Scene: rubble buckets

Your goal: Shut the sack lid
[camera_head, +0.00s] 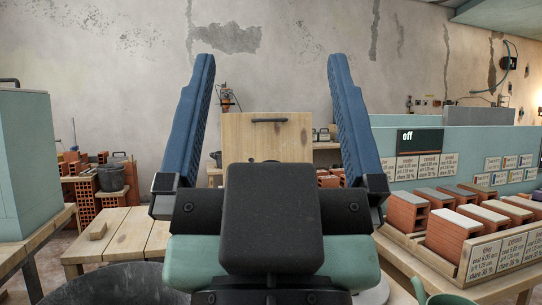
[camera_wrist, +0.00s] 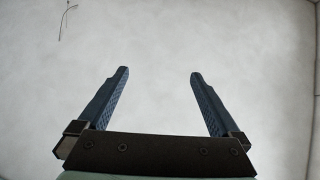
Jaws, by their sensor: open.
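A wooden panel with a dark bar handle (camera_head: 267,132) stands upright in the middle of the head view, beyond my gripper. It looks like the raised lid, but its lower part and whatever it is fixed to are hidden behind my gripper. My gripper (camera_head: 271,60) points upward with its two blue fingers wide apart and nothing between them. The panel shows between the fingers, farther back. The wrist view also shows my gripper (camera_wrist: 159,73) open and empty against a plain pale surface; no lid or sack is seen there.
A wooden table (camera_head: 125,235) stands at the left, with a dark round bucket rim (camera_head: 105,285) in front. A tray of labelled bricks (camera_head: 455,262) stands at the right. Teal cabinets (camera_head: 22,165) flank the left side. Stacked bricks and a bucket (camera_head: 111,178) stand behind.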

